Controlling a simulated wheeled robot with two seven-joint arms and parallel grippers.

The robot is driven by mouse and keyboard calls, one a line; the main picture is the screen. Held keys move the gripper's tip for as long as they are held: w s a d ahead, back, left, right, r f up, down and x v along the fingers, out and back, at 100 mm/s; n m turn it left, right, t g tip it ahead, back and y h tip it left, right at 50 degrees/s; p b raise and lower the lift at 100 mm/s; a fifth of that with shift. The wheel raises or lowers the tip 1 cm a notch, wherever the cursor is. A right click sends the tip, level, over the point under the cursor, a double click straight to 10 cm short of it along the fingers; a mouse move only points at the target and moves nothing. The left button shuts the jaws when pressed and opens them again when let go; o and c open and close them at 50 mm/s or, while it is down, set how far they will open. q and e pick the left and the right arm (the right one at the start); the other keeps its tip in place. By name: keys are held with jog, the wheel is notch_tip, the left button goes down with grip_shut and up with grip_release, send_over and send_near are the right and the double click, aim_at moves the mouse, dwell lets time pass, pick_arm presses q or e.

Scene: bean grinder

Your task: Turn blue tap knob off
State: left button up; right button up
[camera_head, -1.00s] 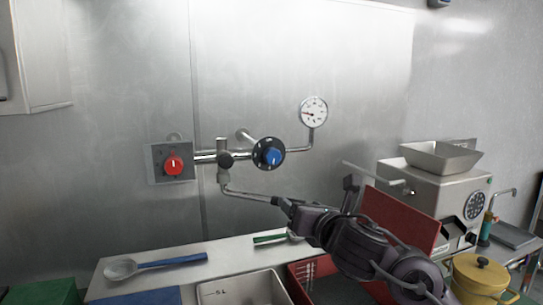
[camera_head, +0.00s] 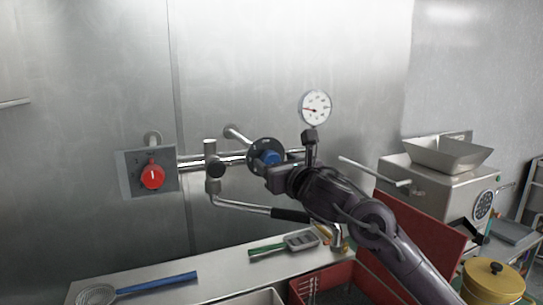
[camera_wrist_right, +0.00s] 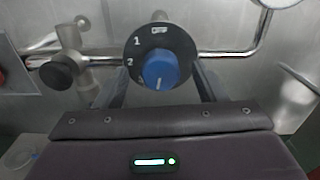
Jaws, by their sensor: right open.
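The blue tap knob (camera_head: 270,157) sits on a round black dial (camera_head: 256,147) on the wall pipework. In the right wrist view, the blue knob (camera_wrist_right: 160,69) is in the middle, with its white mark pointing down. The dial (camera_wrist_right: 138,58) there shows 1 and 2 on its left and a small boxed label at top. My right gripper (camera_head: 277,174) is open just in front of the knob, hiding part of it in the head view. Its fingers (camera_wrist_right: 160,84) show at either side of the knob in the wrist view; I cannot tell whether they touch it. My left gripper is not in view.
A red knob (camera_head: 152,177) is on a wall plate at left. A gauge (camera_head: 316,106) stands above right of the dial. A spout with a black sleeve (camera_head: 290,215) runs below my arm. A grinder (camera_head: 430,185) stands at right, and a scoop (camera_head: 300,241) lies on the counter.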

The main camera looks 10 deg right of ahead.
aim_at(273, 161)
jog(key=shift+w+a+f, duration=0.1)
jog(key=shift+w+a, duration=0.05)
jog(key=shift+w, duration=0.5)
jog(key=shift+w+a, duration=0.15)
jog(key=shift+w, duration=0.45)
jog(key=shift+w+p, duration=0.3)
jog(key=c, duration=1)
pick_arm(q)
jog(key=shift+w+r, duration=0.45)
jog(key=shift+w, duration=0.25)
